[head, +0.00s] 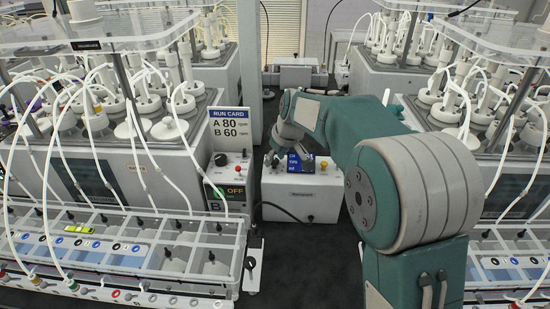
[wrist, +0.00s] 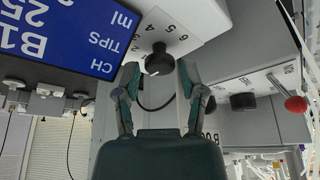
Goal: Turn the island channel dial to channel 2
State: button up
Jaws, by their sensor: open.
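The channel dial (wrist: 158,60) is a black round knob on a pale panel in the wrist view, with printed numbers beside it; 4, 5 and 6 look readable. A small white mark shows on its lower left edge; I cannot tell which number it marks. My gripper (wrist: 160,78) is open, with one finger on each side of the dial. I cannot tell whether either finger touches it. In the head view the island box (head: 300,202) stands beyond my arm.
A blue display (wrist: 60,32) reading B1, CH, TIPS and ml is beside the dial. Another black knob (wrist: 243,101) and a red-ball lever (wrist: 295,104) are to the right. In the head view, a run card (head: 230,127) and tube racks (head: 130,250) stand left.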

jog(key=shift+f, duration=0.15)
grip_shut()
jog(key=shift+a+m, duration=0.1)
jog(key=shift+m, duration=0.3)
jog(key=m+h, duration=0.1)
jog(key=m, duration=0.1)
jog(key=shift+m+t, duration=0.4)
jog(key=shift+a+f+m+h, duration=0.1)
jog(key=shift+m+h, duration=0.7)
jog(key=shift+m, duration=1.3)
